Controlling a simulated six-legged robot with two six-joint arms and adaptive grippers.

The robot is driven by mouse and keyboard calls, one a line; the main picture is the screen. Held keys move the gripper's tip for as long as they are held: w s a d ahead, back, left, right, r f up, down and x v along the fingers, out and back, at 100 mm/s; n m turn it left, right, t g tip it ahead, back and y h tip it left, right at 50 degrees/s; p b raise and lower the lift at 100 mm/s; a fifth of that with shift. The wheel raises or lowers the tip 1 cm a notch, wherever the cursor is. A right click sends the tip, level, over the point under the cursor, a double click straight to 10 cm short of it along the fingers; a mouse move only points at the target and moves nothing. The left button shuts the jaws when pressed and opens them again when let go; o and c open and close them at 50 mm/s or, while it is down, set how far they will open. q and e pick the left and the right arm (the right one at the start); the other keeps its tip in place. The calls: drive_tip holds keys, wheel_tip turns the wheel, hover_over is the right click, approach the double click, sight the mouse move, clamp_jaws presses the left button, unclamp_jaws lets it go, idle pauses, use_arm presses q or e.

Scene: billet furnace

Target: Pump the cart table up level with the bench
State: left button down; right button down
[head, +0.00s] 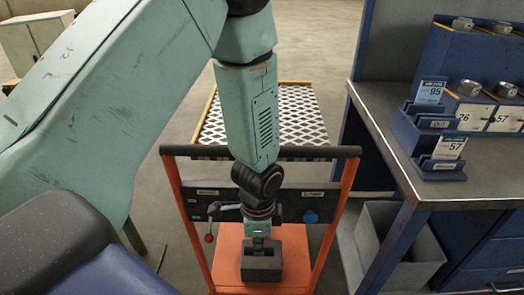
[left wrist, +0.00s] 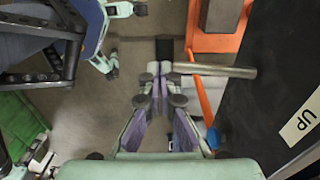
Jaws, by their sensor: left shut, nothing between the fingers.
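The orange cart (head: 325,236) stands in the middle of the head view, its patterned table top (head: 285,122) beyond the dark push bar (head: 330,152). My left gripper (head: 259,240) points down at the near side of the cart, above or at a dark block (head: 262,268) over the orange base. In the left wrist view its fingers (left wrist: 160,68) are shut and empty. A dark pad (left wrist: 165,48) lies just past the fingertips, and a grey bar (left wrist: 228,71) runs beside them; contact is unclear. The bench (head: 400,120) stands on the right. My right gripper is out of view.
A red-knobbed lever (head: 209,238) and a blue knob (head: 310,217) sit on the cart's front. An "UP" label (left wrist: 302,122) is on a dark panel. A grey bin (head: 380,250) stands under the bench. Floor behind the cart is clear.

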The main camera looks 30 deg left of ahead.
use_arm(q)
drive_tip(key=shift+f, duration=0.45)
drive_tip(key=shift+s, duration=0.1)
wheel_tip(320, 180, up, 8)
drive_tip(key=p, duration=0.7)
drive_tip(key=shift+w+a+r, duration=0.2)
drive_tip(key=shift+w+r, duration=0.05)
drive_tip(key=shift+w, duration=0.1)
